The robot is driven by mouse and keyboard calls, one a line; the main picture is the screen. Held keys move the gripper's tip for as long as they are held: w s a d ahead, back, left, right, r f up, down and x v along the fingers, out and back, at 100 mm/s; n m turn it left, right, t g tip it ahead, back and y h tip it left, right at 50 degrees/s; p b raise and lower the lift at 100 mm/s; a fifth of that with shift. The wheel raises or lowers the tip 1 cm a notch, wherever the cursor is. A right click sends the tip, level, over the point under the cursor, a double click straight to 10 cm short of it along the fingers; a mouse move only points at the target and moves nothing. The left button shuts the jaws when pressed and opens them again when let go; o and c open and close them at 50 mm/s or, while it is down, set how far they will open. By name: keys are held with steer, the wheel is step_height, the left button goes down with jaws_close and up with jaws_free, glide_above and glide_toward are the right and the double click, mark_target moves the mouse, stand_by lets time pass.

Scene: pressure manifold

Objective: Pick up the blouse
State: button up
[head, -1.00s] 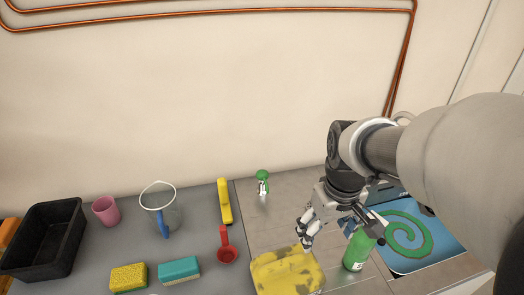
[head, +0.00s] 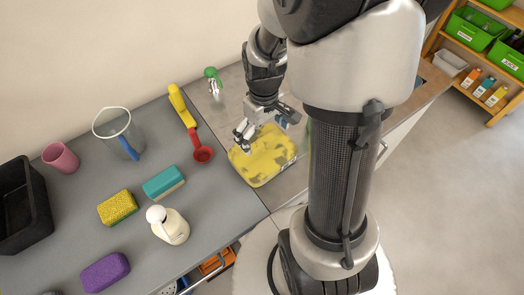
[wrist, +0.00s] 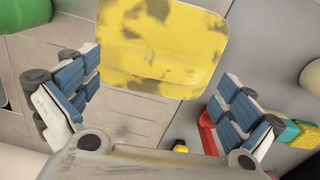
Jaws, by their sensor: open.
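The blouse (head: 264,160) looks like a flat yellow folded piece with grey patches. It lies on the light grey part of the counter in the head view, and in the wrist view it (wrist: 160,50) fills the upper middle. My gripper (head: 262,134) is open above the blouse's far edge in the head view, fingers pointing down. In the wrist view the fingers of my gripper (wrist: 152,105) are spread wide with nothing between them. The blouse shows beyond them, and its far edge there is cut off by the frame. I cannot tell the height of the fingertips above it.
A red scoop (head: 203,153) lies just left of the blouse. A green-topped bottle (head: 212,80) stands behind. My arm hides the counter to the right.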

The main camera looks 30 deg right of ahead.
mark_target(263, 145)
steer(key=shift+w+d+f+b, duration=0.15)
steer(key=shift+f+b, duration=1)
steer(key=shift+f, duration=1.55)
steer(key=shift+c, duration=0.2)
steer(key=c, duration=1.4)
